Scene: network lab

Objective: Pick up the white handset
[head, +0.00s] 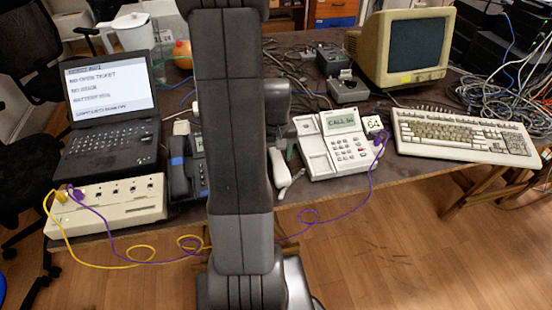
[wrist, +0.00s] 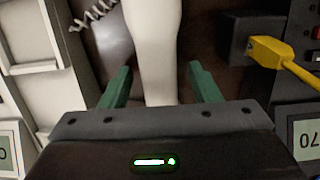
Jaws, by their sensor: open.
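The white handset (head: 281,174) lies off its cradle on the table, left of the white desk phone (head: 340,140), close to the front edge. In the wrist view the handset (wrist: 153,45) runs down between the two green fingers of my gripper (wrist: 160,76). The fingers are open, one on each side, with a gap visible to each. In the head view my arm hides most of my gripper and part of the handset. The coiled cord (wrist: 95,12) shows at the top left of the wrist view.
A dark phone (head: 180,172) stands left of my arm. A black box with a yellow plug (wrist: 265,48) is right of the handset in the wrist view. A purple cable (head: 345,205) hangs over the front edge. A keyboard (head: 465,135) lies to the right.

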